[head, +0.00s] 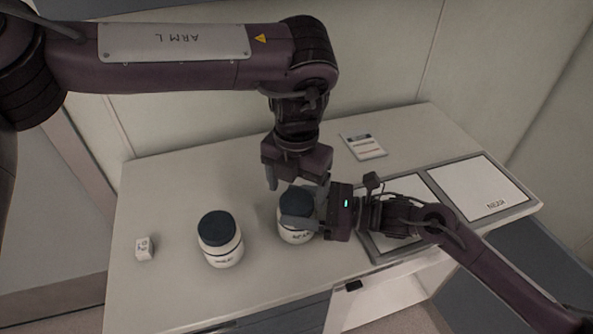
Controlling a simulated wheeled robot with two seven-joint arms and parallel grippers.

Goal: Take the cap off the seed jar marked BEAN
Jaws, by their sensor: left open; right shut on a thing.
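The seed jar marked BEAN (294,236) stands upright on the table, a white body with a dark blue cap (294,200). The cap sits on top of the jar. My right gripper (300,212) comes in from the right and is shut on the BEAN jar at its upper part. Its near finger hides part of the jar and cap, so I cannot tell exactly where cap and body meet the fingers. My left gripper (297,186) points down above the cap from behind, its fingers open on either side of the cap's top.
A second white jar (222,250) with a dark blue cap stands to the left; its label is hard to read. A small white marked cube (144,249) lies further left. A card (363,146) lies at the back. Framed panels, one plainly visible (478,188), lie at the right.

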